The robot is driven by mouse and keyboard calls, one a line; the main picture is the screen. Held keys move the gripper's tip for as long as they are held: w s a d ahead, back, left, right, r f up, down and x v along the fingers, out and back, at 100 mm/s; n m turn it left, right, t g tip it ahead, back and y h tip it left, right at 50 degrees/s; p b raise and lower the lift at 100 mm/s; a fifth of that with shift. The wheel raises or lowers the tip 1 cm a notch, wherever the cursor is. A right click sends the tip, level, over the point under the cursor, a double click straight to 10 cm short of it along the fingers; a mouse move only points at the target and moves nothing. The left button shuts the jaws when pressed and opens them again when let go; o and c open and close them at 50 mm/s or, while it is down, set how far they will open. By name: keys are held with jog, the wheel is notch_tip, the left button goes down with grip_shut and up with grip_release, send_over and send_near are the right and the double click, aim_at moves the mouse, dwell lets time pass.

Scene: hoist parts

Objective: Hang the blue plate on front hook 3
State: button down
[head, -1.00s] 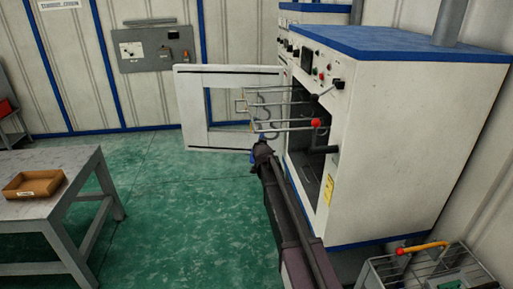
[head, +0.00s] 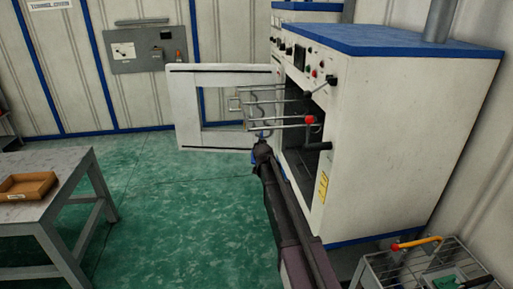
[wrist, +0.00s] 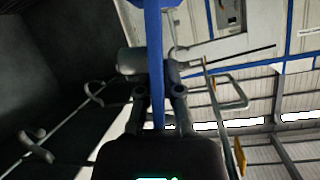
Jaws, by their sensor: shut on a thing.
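The blue plate (wrist: 154,55) shows edge-on in the wrist view as a narrow upright blue strip. My gripper (wrist: 160,90) is shut on it, with one finger on each side. In the head view my gripper (head: 262,146) is at the front end of the wire rack (head: 282,104), slightly below it. Only small blue bits of the plate (head: 256,158) show there; my arm hides the rest. Curved wire hooks (wrist: 95,90) are left of the plate in the wrist view, apart from it. I cannot read hook numbers or tell which is front hook 3.
The rack sticks out of the open white cabinet (head: 410,120), whose door (head: 188,110) stands open behind it. A red knob (head: 310,119) is right of the rack. A grey table (head: 75,170) with a brown tray (head: 27,186) is at left. The green floor between is clear.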

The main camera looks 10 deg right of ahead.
jog(key=shift+d+f, duration=0.15)
jog(key=shift+d, duration=0.45)
jog(key=shift+d+n, duration=0.2)
jog(key=shift+n, duration=0.1)
jog(key=shift+s+d, duration=0.1)
dwell(0.5)
jog(key=shift+f+b, duration=0.5)
jog(key=shift+b, duration=0.05)
dwell(0.4)
dwell(0.6)
jog(key=c, duration=0.7)
grip_release()
jog(key=shift+s+f, duration=0.1)
